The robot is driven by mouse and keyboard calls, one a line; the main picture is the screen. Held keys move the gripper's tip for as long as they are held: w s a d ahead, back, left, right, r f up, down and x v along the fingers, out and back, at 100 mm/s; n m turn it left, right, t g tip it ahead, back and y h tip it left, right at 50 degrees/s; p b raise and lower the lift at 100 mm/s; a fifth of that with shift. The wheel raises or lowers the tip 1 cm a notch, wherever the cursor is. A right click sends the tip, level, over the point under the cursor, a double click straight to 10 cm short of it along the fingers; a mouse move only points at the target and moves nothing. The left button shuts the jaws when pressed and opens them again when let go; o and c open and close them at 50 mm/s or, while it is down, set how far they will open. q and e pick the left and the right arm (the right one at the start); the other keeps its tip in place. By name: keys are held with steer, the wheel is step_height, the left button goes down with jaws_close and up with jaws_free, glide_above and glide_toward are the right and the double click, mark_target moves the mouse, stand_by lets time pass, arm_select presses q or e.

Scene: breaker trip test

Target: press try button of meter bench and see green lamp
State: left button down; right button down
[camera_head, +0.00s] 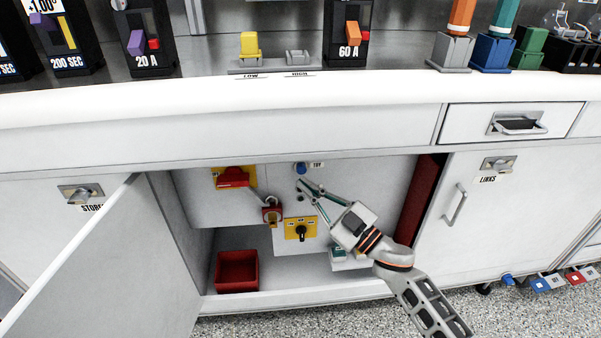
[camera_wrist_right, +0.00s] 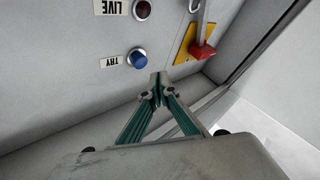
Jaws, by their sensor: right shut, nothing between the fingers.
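The blue TRY button (camera_head: 301,168) is on the white panel inside the open cabinet under the bench. It also shows in the right wrist view (camera_wrist_right: 138,60), beside its TRY label. My right gripper (camera_head: 303,186) is shut and empty, its fingertips just below the button in the head view. In the wrist view the fingertips (camera_wrist_right: 158,88) are close to the button, with a small gap in the picture; whether they touch the panel I cannot tell. A dark red lamp (camera_wrist_right: 141,9) labelled LIVE is near the button. I see no lit green lamp. My left gripper is not in view.
A red switch handle on a yellow plate (camera_head: 233,178), a padlock (camera_head: 271,213) and a yellow rotary switch (camera_head: 300,229) share the panel. A red bin (camera_head: 237,271) stands on the cabinet floor. The open cabinet door (camera_head: 110,265) is at left.

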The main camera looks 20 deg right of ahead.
mark_target(301, 169)
steer(key=shift+w+d+r, duration=0.15)
steer(key=shift+w+d, duration=0.05)
steer(key=shift+w, duration=0.6)
stand_by(0.4)
steer(key=shift+w, duration=0.1)
stand_by(0.4)
steer(key=shift+w+d, duration=0.15)
steer(key=shift+w, duration=0.15)
